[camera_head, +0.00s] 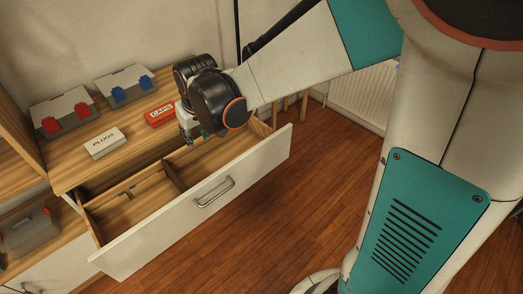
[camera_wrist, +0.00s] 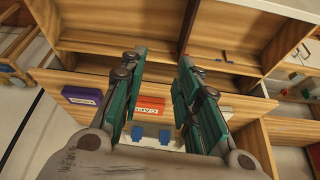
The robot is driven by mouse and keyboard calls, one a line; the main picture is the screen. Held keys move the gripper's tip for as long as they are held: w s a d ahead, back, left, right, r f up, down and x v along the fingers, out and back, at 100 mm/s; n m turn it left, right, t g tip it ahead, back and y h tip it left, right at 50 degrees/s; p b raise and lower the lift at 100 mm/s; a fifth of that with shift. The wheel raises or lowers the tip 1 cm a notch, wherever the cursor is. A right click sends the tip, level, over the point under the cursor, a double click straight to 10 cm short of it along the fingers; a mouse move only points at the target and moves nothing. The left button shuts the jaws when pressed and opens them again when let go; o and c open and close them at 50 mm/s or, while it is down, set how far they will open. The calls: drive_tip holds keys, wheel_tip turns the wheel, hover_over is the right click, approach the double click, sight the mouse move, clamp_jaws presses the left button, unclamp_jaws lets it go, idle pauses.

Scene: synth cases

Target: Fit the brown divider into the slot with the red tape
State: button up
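The drawer (camera_head: 240,178) stands pulled out with its white front toward the lower right; its compartments (camera_wrist: 110,45) also show in the wrist view. A brown wooden panel (camera_head: 173,178) stands across the drawer; it shows in the wrist view (camera_wrist: 187,28). A smaller piece (camera_head: 128,191) is in the left section.
On the cabinet top are a red CAPS box (camera_head: 160,114), a white PLUGS box (camera_head: 104,143), a red-latched case (camera_head: 65,112) and a blue-latched case (camera_head: 125,86). A purple box (camera_wrist: 82,95) shows in the wrist view. A grey case (camera_head: 30,232) sits on the lower left shelf.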

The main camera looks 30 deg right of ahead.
drive_tip(key=s+d+r+t, duration=0.1)
drive_tip(key=s+d+r, duration=0.1)
drive_tip(key=s, duration=0.5)
drive_tip(key=s+d+r+m, duration=0.1)
drive_tip(key=s+d+r, duration=0.2)
drive_tip(key=s, duration=0.4)
drive_tip(key=s+d+r+m+t, duration=0.1)
drive_tip(key=s+d+r, duration=0.1)
drive_tip(key=s+d, duration=0.2)
drive_tip(key=s, duration=0.3)
drive_tip(key=shift+s+d+r+t+h, duration=0.15)
drive_tip(key=shift+d+r+t+h, duration=0.15)
drive_tip(key=shift+d+r+h, duration=0.1)
